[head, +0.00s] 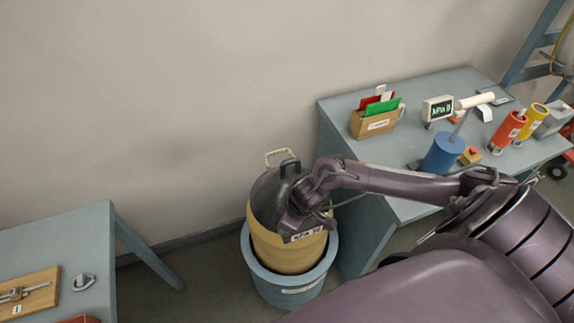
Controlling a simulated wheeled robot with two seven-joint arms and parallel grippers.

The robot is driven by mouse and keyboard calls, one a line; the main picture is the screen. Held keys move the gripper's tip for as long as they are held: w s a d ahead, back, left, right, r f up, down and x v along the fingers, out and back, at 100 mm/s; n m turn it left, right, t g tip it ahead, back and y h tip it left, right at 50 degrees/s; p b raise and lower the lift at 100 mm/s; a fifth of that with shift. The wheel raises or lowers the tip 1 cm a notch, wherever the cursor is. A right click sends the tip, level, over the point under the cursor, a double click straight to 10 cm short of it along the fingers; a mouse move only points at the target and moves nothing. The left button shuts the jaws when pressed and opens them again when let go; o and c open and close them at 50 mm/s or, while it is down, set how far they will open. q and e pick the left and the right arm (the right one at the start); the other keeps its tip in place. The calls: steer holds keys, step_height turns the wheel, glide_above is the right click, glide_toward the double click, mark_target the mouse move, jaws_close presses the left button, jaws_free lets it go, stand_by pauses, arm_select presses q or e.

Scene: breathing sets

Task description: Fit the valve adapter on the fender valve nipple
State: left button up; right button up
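A tan, drum-shaped body with a dark grey top, apparently the fender (272,249), stands upright in a blue-grey tub (287,292). I cannot make out the valve nipple or the adapter. A thin grey line, perhaps a hose, runs right from the gripper. My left gripper is not in view.
The right bench (350,137) holds a file box (374,124), a kPa display (438,109), a blue pump (443,155) and red (507,131) and yellow (531,119) cylinders. The left table (66,240) holds a tan board (31,291) and a metal fitting (84,282). Floor shows between them.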

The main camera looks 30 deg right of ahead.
steer(key=shift+f, duration=0.55)
steer(key=o, duration=1.2)
steer(key=shift+r, duration=0.1)
steer(key=shift+c, duration=0.2)
steer(key=v, duration=0.7)
steer(key=shift+s+r, duration=0.15)
steer(key=shift+r, duration=0.25)
